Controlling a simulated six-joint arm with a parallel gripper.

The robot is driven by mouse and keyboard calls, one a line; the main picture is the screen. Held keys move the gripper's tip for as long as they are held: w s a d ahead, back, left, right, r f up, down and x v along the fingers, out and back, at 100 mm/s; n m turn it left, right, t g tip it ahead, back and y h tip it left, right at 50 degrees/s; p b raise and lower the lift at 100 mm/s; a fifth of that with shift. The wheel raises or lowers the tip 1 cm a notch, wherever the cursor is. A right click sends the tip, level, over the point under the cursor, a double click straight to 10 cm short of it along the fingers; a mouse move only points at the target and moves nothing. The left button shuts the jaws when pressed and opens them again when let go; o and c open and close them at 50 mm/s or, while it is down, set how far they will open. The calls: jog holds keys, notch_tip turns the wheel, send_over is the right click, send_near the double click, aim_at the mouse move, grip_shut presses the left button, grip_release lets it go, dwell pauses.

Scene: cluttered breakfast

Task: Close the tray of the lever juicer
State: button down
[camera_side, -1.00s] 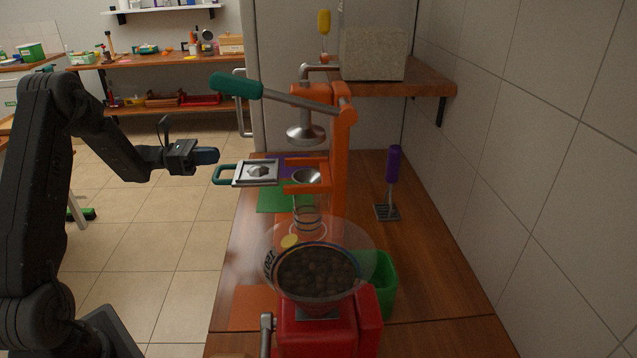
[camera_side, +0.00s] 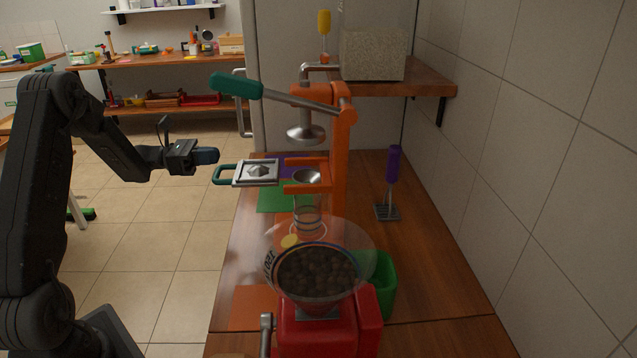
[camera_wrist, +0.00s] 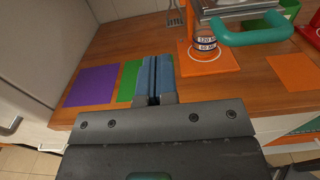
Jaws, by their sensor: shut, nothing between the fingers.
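The lever juicer (camera_side: 341,160) is orange and stands on the wooden counter, with its green-handled lever (camera_side: 236,86) up to the left. Its metal tray (camera_side: 256,173) is slid out to the left of the frame, with a green loop handle (camera_side: 222,175) at its outer end. The handle also shows at the upper right of the wrist view (camera_wrist: 252,36). My gripper (camera_side: 214,156) is shut and empty, just left of and slightly above the handle, apart from it. Its blue fingers (camera_wrist: 155,80) are together in the wrist view. A clear glass (camera_side: 307,218) stands under the juicer.
A red grinder (camera_side: 330,330) with a clear hopper of dark beans stands in front of the juicer. A green container (camera_side: 381,285) is beside it. A purple-handled masher (camera_side: 393,170) stands to the right. Purple and green mats (camera_wrist: 92,86) lie flat on the counter.

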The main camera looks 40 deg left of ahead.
jog(key=shift+w+d, duration=0.3)
dwell(0.4)
jog(key=shift+w+d, duration=0.25)
jog(key=shift+w+d, duration=0.15)
jog(key=shift+d, duration=0.05)
jog(key=x, duration=0.7)
jog(key=shift+w, duration=0.2)
dwell(0.4)
jog(key=shift+d+f, duration=0.1)
jog(key=shift+d, duration=0.15)
jog(key=shift+x, duration=4.15)
jog(key=v, duration=0.9)
jog(key=shift+a, duration=0.1)
